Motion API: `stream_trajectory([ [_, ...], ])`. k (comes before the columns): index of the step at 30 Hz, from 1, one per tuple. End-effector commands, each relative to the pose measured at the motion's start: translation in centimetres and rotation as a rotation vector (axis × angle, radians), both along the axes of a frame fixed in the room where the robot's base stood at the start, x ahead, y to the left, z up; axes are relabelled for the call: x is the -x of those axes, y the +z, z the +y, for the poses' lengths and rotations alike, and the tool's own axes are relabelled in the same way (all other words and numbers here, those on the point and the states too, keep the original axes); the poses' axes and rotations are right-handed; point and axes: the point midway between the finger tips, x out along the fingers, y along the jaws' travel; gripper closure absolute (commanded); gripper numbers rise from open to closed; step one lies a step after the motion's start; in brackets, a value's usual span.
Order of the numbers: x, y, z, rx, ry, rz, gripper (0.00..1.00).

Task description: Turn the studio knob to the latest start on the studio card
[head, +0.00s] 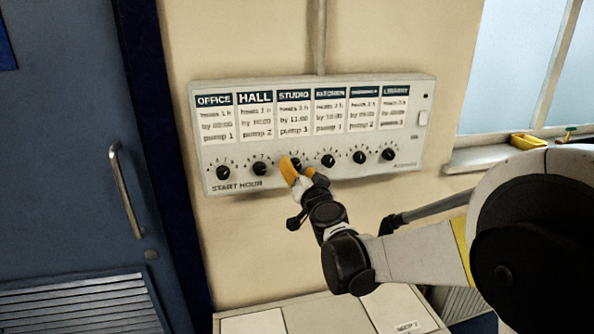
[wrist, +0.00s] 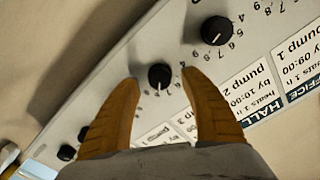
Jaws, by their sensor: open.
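The studio knob is black and round, third from the left in the row; in the head view (head: 296,163) it is partly covered by my fingers. In the wrist view the knob (wrist: 160,76) lies between my two orange fingertips, with a gap on each side. My gripper (wrist: 161,82) is open and holds nothing. It also shows at the panel in the head view (head: 297,174). The studio card (head: 294,114) is above the knob; its small print is blurred, seeming to read 11:00. The knob's pointer and most dial numbers are too small or hidden to read.
The hall knob (head: 260,168) is close on the left, another knob (head: 328,160) close on the right. The white panel (head: 430,100) carries several cards and a start hour label. A blue door (head: 70,150) stands left, a window sill (head: 500,155) right, white cabinets (head: 255,322) below.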

Motion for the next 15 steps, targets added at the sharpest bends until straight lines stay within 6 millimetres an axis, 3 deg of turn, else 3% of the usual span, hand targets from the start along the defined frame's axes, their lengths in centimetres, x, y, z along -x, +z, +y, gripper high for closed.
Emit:
stream_trajectory([
  [12, -1.06, 0.04, 0.29, -0.001, 0.000, 0.000, 0.48],
  [15, -1.05, 0.04, 0.29, -0.001, 0.000, 0.000, 0.77],
])
